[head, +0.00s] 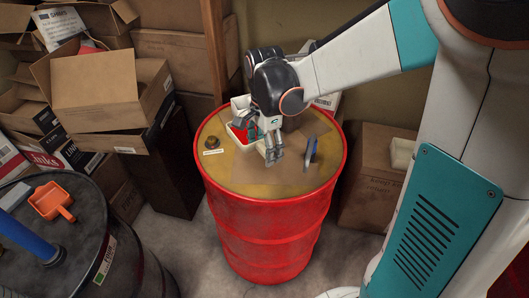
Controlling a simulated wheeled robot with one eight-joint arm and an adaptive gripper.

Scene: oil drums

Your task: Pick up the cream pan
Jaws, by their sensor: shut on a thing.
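My gripper (274,157) points down over the top of the red oil drum (268,235). It is shut on a small cream piece, which I take to be the cream pan (262,148). Only part of the pan shows, just left of the fingers; the rest is hidden by the gripper. I cannot tell whether the pan still touches the drum top.
A white container with a red thing (239,132) stands behind my gripper on the drum. An orange scoop (53,201) lies on the dark drum (98,215). Cardboard boxes (105,90) crowd the back left.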

